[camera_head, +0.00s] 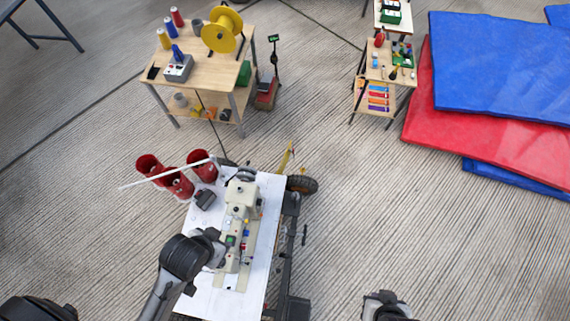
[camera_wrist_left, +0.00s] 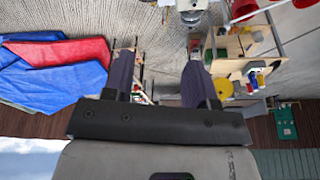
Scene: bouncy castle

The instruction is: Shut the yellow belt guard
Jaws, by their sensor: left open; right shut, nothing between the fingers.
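The yellow belt guard (camera_head: 287,157) shows in the head view as a narrow yellow piece. It stands tilted up at the far right corner of the white table, beside a dark wheel (camera_head: 304,184). A beige machine (camera_head: 241,205) sits on the table. My left arm reaches over the table's left side; its fingers are not clear in the head view. In the left wrist view my left gripper (camera_wrist_left: 160,82) has its fingers wide apart with nothing between them. My right gripper (camera_head: 384,300) is shut and empty at the bottom edge, right of the table and well apart from the guard.
A wooden workbench (camera_head: 205,72) with a yellow spool (camera_head: 222,31) is behind. Blue mats (camera_head: 500,65) and a red mat (camera_head: 490,140) lie at the right. The floor right of the table is clear.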

